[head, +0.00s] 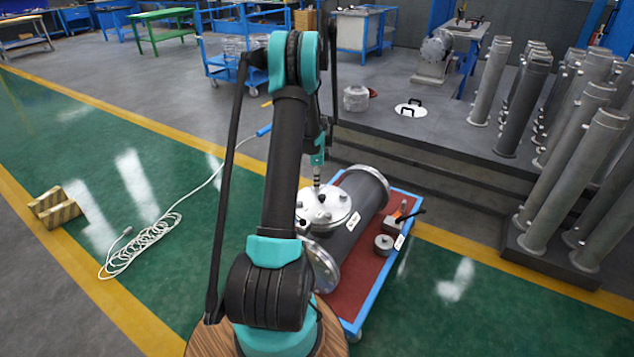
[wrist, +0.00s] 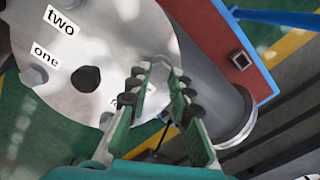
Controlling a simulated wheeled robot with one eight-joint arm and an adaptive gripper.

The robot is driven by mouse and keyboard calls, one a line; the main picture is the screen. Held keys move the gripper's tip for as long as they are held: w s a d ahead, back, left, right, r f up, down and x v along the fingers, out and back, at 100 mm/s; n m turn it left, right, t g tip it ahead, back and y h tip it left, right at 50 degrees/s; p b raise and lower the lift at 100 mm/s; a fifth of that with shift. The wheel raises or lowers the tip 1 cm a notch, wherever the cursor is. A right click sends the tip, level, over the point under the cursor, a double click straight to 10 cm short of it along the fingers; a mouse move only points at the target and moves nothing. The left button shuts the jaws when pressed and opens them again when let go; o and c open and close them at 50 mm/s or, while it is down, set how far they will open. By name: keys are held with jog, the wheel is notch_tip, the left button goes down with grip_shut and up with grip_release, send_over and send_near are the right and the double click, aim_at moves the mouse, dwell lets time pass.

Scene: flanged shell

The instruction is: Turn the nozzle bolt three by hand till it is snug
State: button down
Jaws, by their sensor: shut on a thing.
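The grey flanged shell (head: 352,225) lies on a cart. Its round pale nozzle flange (head: 322,212) faces up and also shows large in the wrist view (wrist: 105,35). There it carries the labels "one" (wrist: 45,55) and "two" (wrist: 60,20); another label is mostly hidden by a finger. A dark hexagonal piece (wrist: 87,80) sits at its middle, and bolt heads show near the rim. My gripper (wrist: 160,70) reaches the flange's right rim, shut on a nozzle bolt there, whose head is largely hidden between the fingers. In the head view my gripper (head: 317,182) points down over the flange.
The cart has a red top (head: 352,290) and blue edge. A grey step (head: 440,160) and upright pipes (head: 562,180) stand further right. A white cable lies left.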

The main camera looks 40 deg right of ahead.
dwell(0.5)
jog(key=c, duration=1.4)
grip_release()
jog(key=shift+o, duration=0.2)
notch_tip(320, 180, up, 12)
